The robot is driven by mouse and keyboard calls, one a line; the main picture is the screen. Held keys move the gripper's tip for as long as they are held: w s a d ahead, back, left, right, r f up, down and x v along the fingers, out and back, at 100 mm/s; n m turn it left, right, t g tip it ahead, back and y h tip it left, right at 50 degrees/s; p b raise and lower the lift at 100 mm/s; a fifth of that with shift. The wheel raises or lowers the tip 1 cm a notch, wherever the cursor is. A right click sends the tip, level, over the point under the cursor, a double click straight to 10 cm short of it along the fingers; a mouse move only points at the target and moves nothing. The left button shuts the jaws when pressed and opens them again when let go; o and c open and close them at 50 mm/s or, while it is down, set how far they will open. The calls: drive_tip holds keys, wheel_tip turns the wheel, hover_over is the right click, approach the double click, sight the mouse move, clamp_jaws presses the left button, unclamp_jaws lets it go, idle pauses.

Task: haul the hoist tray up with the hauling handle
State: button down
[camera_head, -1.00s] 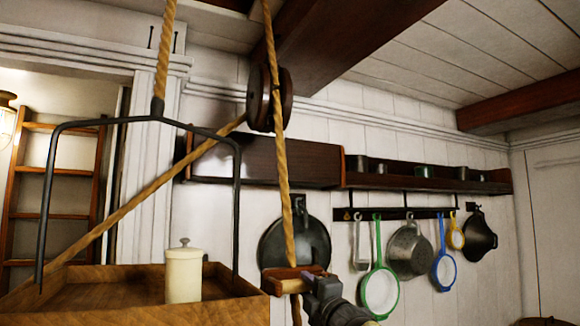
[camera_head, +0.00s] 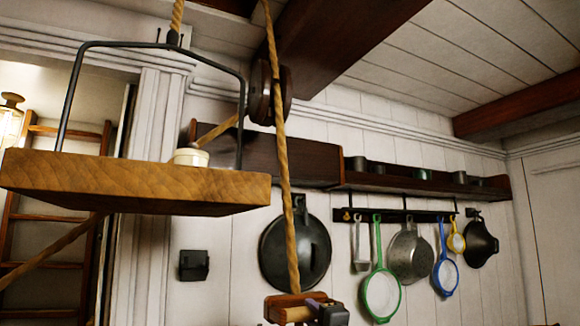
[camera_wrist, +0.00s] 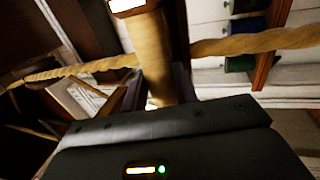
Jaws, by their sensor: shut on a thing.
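The wooden hoist tray (camera_head: 140,183) hangs at the left in the head view from a black metal bail (camera_head: 160,45) and a rope. A cream pot (camera_head: 190,157) stands on it, mostly hidden by the tray's edge. The hauling handle (camera_head: 291,301), a wooden crossbar on the rope (camera_head: 284,170), is at the bottom of the head view. My gripper (camera_head: 318,306) is at the handle, partly cut off by the frame's lower edge. In the wrist view the wooden handle (camera_wrist: 150,60) stands between my fingers, with the rope (camera_wrist: 255,42) running past it. My gripper is shut on the handle.
A pulley block (camera_head: 268,92) hangs under a ceiling beam (camera_head: 345,50). A dark shelf (camera_head: 420,182), a black pan (camera_head: 294,250) and several utensils hang on the back wall. A ladder (camera_head: 50,200) and a lantern (camera_head: 9,120) are at the far left.

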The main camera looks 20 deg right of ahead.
drive_tip(key=shift+f, duration=0.15)
wheel_tip(320, 180, down, 22)
drive_tip(key=s+d+b, duration=0.1)
drive_tip(key=b, duration=1.9)
drive_tip(key=shift+s+d+b, duration=0.3)
drive_tip(key=shift+s, duration=0.05)
wheel_tip(320, 180, down, 22)
drive_tip(key=s+d+b, duration=0.1)
drive_tip(key=b, duration=1.9)
drive_tip(key=shift+s+d, duration=0.25)
drive_tip(key=shift+s, duration=0.15)
